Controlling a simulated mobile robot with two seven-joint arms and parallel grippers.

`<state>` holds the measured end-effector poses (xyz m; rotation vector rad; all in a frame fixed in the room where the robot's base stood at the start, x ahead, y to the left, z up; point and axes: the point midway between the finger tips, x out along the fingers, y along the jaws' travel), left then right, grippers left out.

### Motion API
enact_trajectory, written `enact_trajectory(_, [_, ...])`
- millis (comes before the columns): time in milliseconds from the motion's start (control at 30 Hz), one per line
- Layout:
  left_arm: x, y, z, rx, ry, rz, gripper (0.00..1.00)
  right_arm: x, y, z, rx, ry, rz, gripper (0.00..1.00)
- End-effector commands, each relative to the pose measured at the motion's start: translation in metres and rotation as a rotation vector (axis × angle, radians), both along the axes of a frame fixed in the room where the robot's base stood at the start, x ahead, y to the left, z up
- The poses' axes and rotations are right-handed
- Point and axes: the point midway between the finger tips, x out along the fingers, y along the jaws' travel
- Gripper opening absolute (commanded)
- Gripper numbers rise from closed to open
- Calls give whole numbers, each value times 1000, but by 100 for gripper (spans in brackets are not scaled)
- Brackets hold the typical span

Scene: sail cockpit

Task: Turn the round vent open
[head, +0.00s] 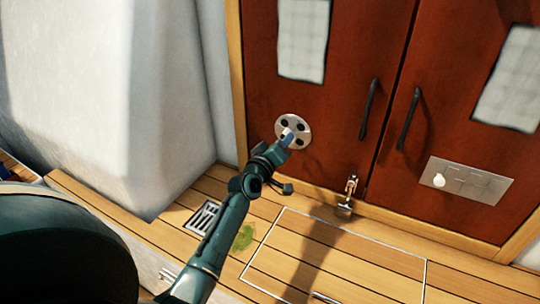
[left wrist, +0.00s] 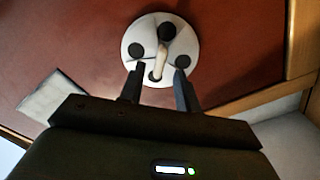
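The round vent (head: 302,133) is a pale metal disc with several dark round holes, set low in the left red-brown door. It also shows in the left wrist view (left wrist: 184,46), where a pale raised grip (left wrist: 162,62) runs out from its middle. My left gripper (head: 287,139) is at the vent, covering its lower part in the head view. In the left wrist view its two dark fingers stand apart, one on each side of the grip's lower end, with gaps visible. Whether the fingertips touch the disc I cannot tell. My right gripper is not in view.
The doors have black handles (head: 369,109), pale panels (head: 302,38) and a latch with a padlock (head: 347,195). A metal plate with a pale knob (head: 466,182) is on the right door. The slatted wooden floor has a drain grate (head: 203,217) and a green stain (head: 243,237).

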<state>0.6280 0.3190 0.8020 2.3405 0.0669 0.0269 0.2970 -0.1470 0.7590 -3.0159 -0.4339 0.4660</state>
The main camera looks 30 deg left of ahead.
Motion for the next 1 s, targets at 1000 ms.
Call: enact_trajectory(1000, [-110, -6, 1, -1, -1, 1, 33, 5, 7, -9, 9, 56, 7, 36])
